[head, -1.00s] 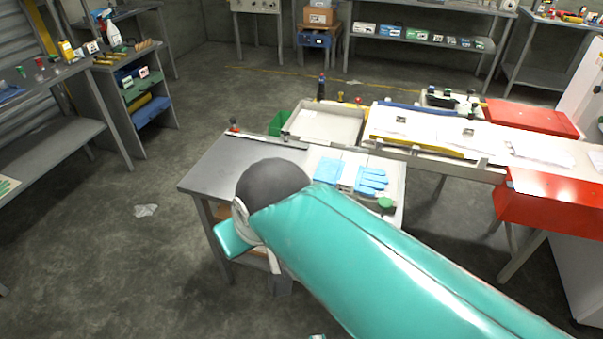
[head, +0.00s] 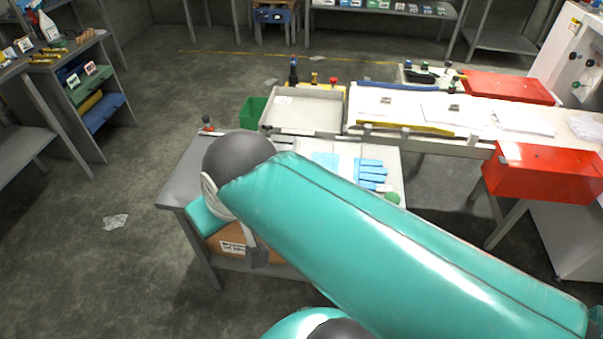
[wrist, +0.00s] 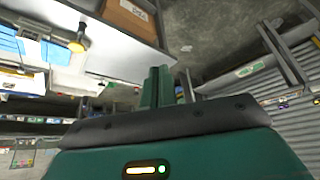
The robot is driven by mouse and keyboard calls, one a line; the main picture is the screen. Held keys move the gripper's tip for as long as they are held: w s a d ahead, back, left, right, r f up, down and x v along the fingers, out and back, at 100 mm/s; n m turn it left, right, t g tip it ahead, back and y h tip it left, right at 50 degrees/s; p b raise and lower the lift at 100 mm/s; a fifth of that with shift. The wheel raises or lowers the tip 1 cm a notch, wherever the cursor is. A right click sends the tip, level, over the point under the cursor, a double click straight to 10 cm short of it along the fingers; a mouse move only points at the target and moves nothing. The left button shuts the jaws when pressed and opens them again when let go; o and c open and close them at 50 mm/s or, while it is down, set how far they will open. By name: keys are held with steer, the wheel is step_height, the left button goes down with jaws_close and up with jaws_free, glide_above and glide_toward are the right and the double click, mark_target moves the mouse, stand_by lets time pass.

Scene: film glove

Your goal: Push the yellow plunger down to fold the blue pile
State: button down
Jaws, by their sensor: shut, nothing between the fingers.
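A yellow plunger knob (wrist: 77,44) hangs in the tilted wrist view, beside the light worktop. Blue flat material (wrist: 33,48) lies left of it in that view. In the head view a blue sheet (head: 325,159) and a blue glove shape (head: 371,174) lie on the pale panel of the near table; my arm hides part of this area. I cannot tell which blue piece is the pile. My gripper (wrist: 155,88) shows its green fingers together in the wrist view, empty and apart from the plunger. I cannot make it out in the head view.
The near grey table (head: 180,185) has a green knob (head: 392,198) at its right side and a cardboard box (head: 232,240) underneath. A grey tray (head: 300,108) and red bins (head: 550,173) stand behind and to the right. The left floor is open, with a crumpled paper (head: 115,222).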

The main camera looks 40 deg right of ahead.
steer(key=w+d+f+n+g+y, duration=0.1)
steer(key=w+d+f+n+y, duration=0.15)
steer(key=d, duration=0.45)
steer(key=w+d+f+n+g+y, duration=0.1)
steer(key=w+d+f+n, duration=0.15)
steer(key=d, duration=0.45)
steer(key=d+f+n+t+y, duration=0.1)
steer(key=d+f, duration=0.1)
steer(key=d, duration=0.7)
steer(key=s+d+f+n+t+y, duration=0.1)
steer(key=d+f+t, duration=0.1)
steer(key=d, duration=0.7)
steer(key=shift+d+f+n, duration=0.15)
steer(key=shift+f+n, duration=0.1)
steer(key=shift+n, duration=0.05)
steer(key=shift+s, duration=0.1)
steer(key=x, duration=0.9)
steer(key=shift+w+f, duration=0.15)
steer(key=shift+w, duration=0.2)
step_height(320, 180, down, 4)
steer(key=shift+w+r, duration=0.1)
steer(key=shift+r, duration=0.15)
steer(key=shift+f, duration=0.35)
